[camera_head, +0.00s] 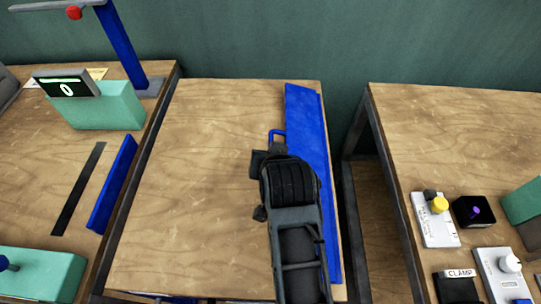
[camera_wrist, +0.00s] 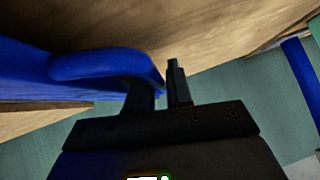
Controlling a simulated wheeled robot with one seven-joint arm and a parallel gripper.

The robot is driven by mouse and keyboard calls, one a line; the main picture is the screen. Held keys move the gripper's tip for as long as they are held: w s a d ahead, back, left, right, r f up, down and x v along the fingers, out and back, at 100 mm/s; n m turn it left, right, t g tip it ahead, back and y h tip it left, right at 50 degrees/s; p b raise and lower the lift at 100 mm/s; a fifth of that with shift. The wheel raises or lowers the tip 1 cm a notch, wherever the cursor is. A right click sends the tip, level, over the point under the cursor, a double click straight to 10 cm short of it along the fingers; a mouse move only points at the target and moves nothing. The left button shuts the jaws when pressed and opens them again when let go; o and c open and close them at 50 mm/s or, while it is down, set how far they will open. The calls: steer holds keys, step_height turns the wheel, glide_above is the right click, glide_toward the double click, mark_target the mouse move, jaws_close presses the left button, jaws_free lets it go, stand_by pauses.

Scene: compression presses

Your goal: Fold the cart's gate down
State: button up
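The cart (camera_head: 200,180) is the wooden-topped table in the middle of the head view. Its blue gate (camera_head: 306,125) stands as a long panel along the right edge of the top, and a blue loop handle (camera_head: 276,133) sticks out to the left of it. My gripper (camera_head: 278,149) is at the near side of this handle. In the wrist view the handle (camera_wrist: 100,64) curves down in front of the left finger and into the narrow gap between my fingers (camera_wrist: 164,84). The fingers look closed on it, though the contact is partly hidden. My arm covers the gate's near part.
A left bench holds a teal box with a display (camera_head: 103,104), a blue bar (camera_head: 112,185) and a post. A right bench holds small switch modules (camera_head: 435,219). The cart top left of my arm is clear. A gap separates the cart from the right bench.

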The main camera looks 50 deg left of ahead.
steer(key=shift+o, duration=1.2)
steer(key=shift+r, duration=0.1)
steer(key=v, duration=0.7)
steer(key=shift+d+r, duration=0.15)
steer(key=shift+d, duration=0.15)
steer(key=shift+s, duration=0.15)
